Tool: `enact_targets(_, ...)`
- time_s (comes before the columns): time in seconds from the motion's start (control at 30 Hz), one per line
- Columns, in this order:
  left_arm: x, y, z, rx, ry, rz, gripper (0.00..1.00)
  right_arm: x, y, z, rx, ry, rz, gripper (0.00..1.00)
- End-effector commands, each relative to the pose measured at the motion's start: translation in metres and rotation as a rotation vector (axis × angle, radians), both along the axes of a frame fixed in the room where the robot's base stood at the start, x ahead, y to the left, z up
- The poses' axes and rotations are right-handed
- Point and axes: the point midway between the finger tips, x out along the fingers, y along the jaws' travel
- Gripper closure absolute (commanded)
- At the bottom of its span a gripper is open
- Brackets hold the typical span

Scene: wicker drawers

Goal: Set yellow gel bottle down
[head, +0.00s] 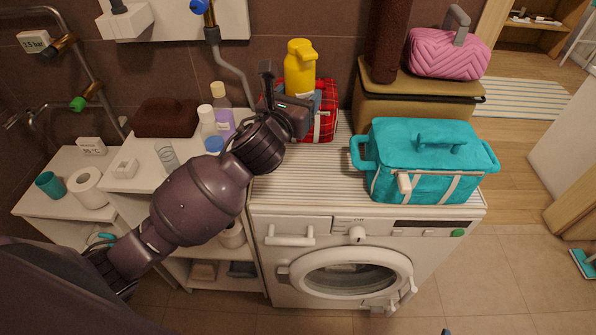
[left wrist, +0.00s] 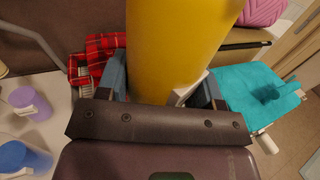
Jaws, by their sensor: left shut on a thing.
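The yellow gel bottle (head: 300,68) stands upright at the back left of the washing machine top in the head view. It fills the upper middle of the left wrist view (left wrist: 172,45). My left gripper (head: 303,103) is shut on the bottle's lower part, with a finger on each side. The gripper and the red plaid bag area hide the bottle's base, so I cannot tell whether it touches a surface. My right gripper is not in view.
A red plaid bag (head: 325,122) is close behind the gripper. A teal bag (head: 425,170) stands at the right of the washing machine's striped top (head: 310,180). Bottles, including a purple one (head: 222,120), stand on the white shelf left. The striped top's middle is clear.

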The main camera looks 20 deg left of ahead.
Motion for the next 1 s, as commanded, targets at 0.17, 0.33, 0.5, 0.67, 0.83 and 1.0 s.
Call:
enact_targets(0.17, 0.006, -0.001, -0.005, 0.002, 0.01, -0.002, 0.69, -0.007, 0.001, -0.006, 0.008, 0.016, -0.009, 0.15)
enact_targets(0.33, 0.005, -0.002, -0.043, -0.001, 0.014, -0.001, 0.69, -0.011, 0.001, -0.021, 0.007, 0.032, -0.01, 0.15)
enact_targets(0.5, 0.005, -0.002, -0.08, -0.001, 0.013, -0.001, 0.69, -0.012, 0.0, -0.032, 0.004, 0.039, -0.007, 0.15)
enact_targets(0.67, 0.005, -0.002, -0.115, 0.0, 0.014, -0.001, 0.69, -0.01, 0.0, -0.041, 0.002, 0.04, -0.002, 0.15)
enact_targets(0.83, 0.005, -0.002, -0.142, 0.0, 0.011, -0.002, 0.69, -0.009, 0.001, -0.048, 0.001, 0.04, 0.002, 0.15)
enact_targets(1.0, 0.005, -0.001, -0.151, 0.003, 0.007, -0.002, 0.69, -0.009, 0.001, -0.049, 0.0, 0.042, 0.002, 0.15)
